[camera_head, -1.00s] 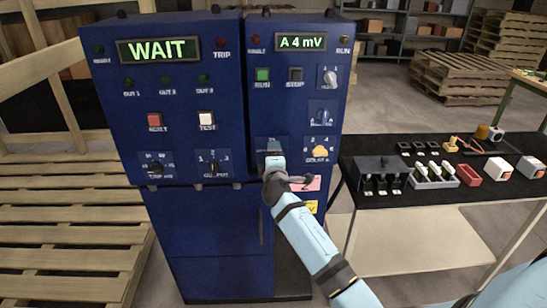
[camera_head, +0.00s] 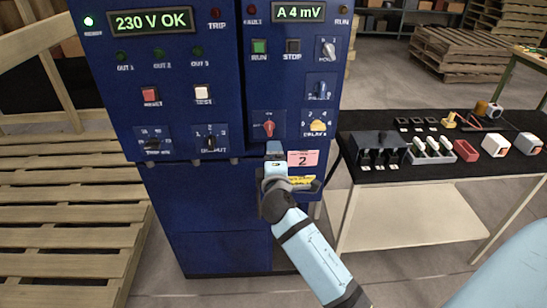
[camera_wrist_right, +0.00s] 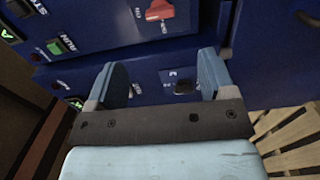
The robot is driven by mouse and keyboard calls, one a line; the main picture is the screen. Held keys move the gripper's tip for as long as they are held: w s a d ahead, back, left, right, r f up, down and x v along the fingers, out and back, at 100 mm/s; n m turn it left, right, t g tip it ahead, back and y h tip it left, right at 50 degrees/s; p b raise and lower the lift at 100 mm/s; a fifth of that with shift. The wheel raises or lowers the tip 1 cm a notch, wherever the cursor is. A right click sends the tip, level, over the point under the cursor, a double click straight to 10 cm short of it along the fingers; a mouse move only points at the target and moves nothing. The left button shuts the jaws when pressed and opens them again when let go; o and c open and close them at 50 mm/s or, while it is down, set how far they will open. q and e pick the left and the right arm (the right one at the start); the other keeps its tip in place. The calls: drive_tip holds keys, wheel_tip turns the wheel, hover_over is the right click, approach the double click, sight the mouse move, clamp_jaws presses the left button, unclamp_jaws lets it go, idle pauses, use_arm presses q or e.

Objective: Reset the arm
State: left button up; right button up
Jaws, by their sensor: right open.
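My right arm comes in from the lower right, and its gripper (camera_head: 275,155) is in front of the blue cabinet (camera_head: 210,190), just below the red rotary switch (camera_head: 269,127). In the right wrist view the gripper (camera_wrist_right: 163,78) is open with nothing between its fingers. The red switch (camera_wrist_right: 160,10) is beyond the fingertips there, apart from them. The left display (camera_head: 152,21) reads "230 V OK" and the right display (camera_head: 299,13) reads "A 4 mV". The ready lamp (camera_head: 88,21) is lit. My left gripper is not in view.
A black-topped table (camera_head: 400,175) right of the cabinet holds a dark box (camera_head: 378,147), a red tray (camera_head: 466,151) and white blocks. A pink label (camera_head: 303,159) is beside my gripper. Wooden pallets (camera_head: 70,205) are at the left. Open floor lies behind the table.

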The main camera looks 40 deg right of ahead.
drive_tip(key=shift+f, duration=0.1)
drive_tip(key=s+a+f+m+g+y, duration=0.2)
drive_tip(key=s+a+f+m+y, duration=0.2)
drive_tip(key=s+a+f+y, duration=0.55)
drive_tip(key=s+a+f+m+g+y, duration=0.3)
drive_tip(key=s+a+f, duration=0.4)
drive_tip(key=s+f, duration=0.75)
use_arm(q)
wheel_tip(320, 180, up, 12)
drive_tip(key=p, duration=1.4)
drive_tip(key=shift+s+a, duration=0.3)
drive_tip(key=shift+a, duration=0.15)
use_arm(e)
wheel_tip(320, 180, up, 12)
drive_tip(key=s+m, duration=0.1)
drive_tip(key=s, duration=0.1)
drive_tip(key=shift+a+r+m+t, duration=0.15)
drive_tip(key=shift+r+m+t, duration=0.15)
drive_tip(key=shift+t, duration=0.1)
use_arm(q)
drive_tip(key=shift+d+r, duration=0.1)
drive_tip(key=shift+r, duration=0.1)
